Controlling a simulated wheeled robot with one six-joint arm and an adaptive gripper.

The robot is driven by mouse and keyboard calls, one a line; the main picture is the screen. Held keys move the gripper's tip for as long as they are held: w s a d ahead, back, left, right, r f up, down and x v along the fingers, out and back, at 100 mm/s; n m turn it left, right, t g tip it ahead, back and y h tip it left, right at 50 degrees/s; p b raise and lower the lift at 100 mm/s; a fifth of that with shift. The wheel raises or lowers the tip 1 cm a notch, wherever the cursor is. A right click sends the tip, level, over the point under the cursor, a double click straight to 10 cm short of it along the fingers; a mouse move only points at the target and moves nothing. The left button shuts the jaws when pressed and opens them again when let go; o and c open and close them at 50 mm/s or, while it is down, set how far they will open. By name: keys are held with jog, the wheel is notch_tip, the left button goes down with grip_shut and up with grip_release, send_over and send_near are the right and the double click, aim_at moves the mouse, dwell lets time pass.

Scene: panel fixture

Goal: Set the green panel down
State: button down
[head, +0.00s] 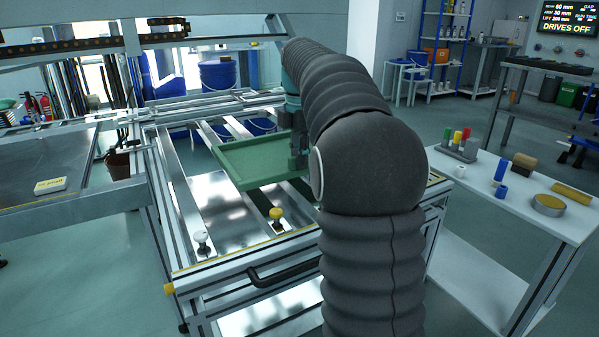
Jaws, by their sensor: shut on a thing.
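The green panel (252,161) is a flat, shallow rectangular tray-like piece with a raised rim, seen in the head view above the metal frame fixture (184,205). My gripper (298,160) is shut on the right edge of the green panel, its dark fingers reaching down to the rim. The panel looks roughly level. Whether its underside touches the fixture is hidden. My dark ribbed arm covers the fixture's right side and part of the gripper.
A white knob (202,238) and a yellow knob (276,214) stand on the fixture's front part. A dark handle (284,275) juts from its front. A white side table (520,205) with small items is at right. Blue buckets (218,75) stand behind.

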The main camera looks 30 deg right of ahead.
aim_at(299, 174)
jog(key=shift+w+f+b, duration=0.1)
jog(key=shift+f+b, duration=0.4)
jog(key=shift+f, duration=1.5)
jog(key=c, duration=1.1)
grip_release()
jog(key=shift+f, duration=0.1)
jog(key=shift+c, duration=0.2)
notch_tip(299, 174, up, 12)
jog(key=p, duration=0.3)
jog(key=shift+f, duration=0.1)
jog(key=shift+s, duration=0.2)
